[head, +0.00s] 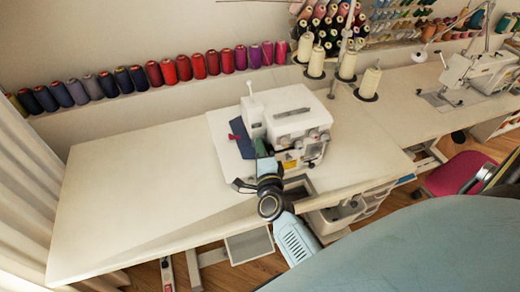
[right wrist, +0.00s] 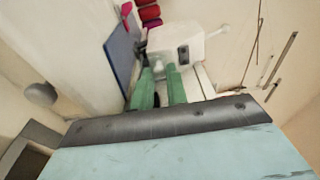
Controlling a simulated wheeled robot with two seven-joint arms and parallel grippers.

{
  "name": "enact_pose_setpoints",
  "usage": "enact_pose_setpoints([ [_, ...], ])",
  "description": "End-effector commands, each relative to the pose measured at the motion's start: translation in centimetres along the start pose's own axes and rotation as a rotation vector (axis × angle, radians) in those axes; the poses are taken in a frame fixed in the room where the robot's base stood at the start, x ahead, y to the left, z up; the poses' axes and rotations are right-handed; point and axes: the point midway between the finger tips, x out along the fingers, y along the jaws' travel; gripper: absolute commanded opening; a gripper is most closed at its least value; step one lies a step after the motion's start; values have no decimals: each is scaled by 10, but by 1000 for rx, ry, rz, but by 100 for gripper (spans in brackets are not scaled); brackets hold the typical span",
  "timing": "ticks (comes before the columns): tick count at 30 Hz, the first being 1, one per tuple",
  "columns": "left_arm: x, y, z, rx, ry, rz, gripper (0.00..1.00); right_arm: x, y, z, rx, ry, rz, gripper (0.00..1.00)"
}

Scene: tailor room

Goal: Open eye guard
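The white overlock sewing machine (head: 290,120) stands on the white table. Its upper body (right wrist: 178,45) also shows in the right wrist view, straight beyond the fingers. I cannot make out the eye guard as a separate part; the needle area is partly hidden behind my gripper. My right gripper (head: 262,147) is at the machine's front left, close to the needle area. Its two green fingers (right wrist: 160,80) point at the machine with a narrow gap between them, and I see nothing held. Whether they touch the machine I cannot tell. My left gripper is not in view.
A dark blue panel (head: 241,138) lies at the machine's left. Cream thread cones (head: 316,60) stand behind its right side. A row of coloured spools (head: 183,68) runs along the wall. The left part of the table (head: 120,190) is clear. Another sewing machine (head: 480,72) stands at right.

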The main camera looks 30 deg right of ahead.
Motion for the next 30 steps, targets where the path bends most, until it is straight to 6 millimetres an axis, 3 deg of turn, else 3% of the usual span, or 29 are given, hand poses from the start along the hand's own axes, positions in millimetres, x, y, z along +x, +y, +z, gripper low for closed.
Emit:
enact_pose_setpoints([
  [8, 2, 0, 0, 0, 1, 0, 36, -1, 0, -5, -4, -37, -4, 0],
  [20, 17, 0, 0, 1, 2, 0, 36, -5, 1, -16, -3, -241, -4, 0],
  [30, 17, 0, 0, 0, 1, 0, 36, -6, -1, -16, 1, -259, -1, 0],
])
